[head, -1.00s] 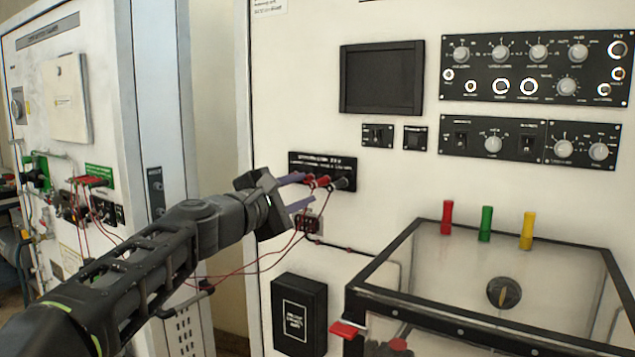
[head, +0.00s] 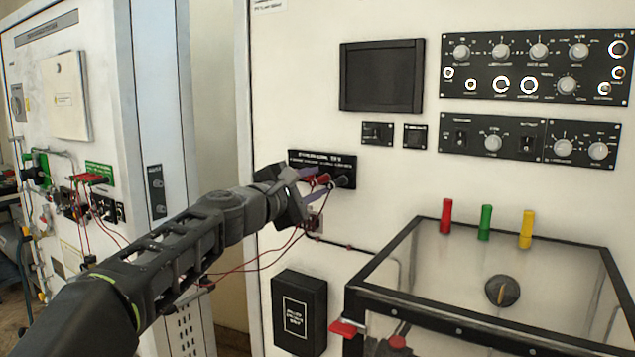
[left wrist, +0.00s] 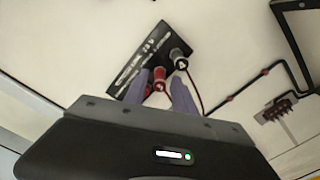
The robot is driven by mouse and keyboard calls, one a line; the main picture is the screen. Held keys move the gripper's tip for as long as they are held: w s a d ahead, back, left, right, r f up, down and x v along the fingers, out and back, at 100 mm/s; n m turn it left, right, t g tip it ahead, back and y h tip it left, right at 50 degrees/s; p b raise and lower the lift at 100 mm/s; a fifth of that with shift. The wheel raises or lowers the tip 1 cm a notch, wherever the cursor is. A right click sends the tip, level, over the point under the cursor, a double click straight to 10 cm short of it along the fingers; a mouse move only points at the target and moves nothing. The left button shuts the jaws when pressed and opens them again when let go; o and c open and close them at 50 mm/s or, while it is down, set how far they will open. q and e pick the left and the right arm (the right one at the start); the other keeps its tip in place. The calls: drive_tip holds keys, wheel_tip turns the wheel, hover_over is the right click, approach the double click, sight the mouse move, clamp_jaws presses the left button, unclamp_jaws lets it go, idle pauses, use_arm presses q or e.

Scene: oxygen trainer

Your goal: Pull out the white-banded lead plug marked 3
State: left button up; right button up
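A black terminal strip (head: 325,160) is on the white cabinet front, with red and dark lead plugs in its lower row. A red plug (left wrist: 160,76) and a dark plug with a pale band (left wrist: 180,58) show in the left wrist view. The number 3 is too small to make out. My left gripper (head: 316,184) is at the strip, its purple-grey fingers apart. In the left wrist view, the fingers (left wrist: 160,88) stand either side of the red plug; contact cannot be told. The fingers partly hide the plugs. My right gripper is not in view.
Thin red leads (head: 245,268) hang below the strip. A black box (head: 299,313) is mounted lower down. A clear-walled, black-framed case (head: 372,278) juts out at the lower right. A second cabinet (head: 100,190) stands at the left.

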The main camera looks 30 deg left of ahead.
sight(312, 184)
use_arm(q)
drive_tip(key=shift+c, duration=0.4)
idle(0.3)
clamp_jaws()
drive_tip(key=shift+s, duration=0.2)
drive_tip(key=shift+s+b, duration=0.55)
drive_tip(key=shift+s, duration=1.8)
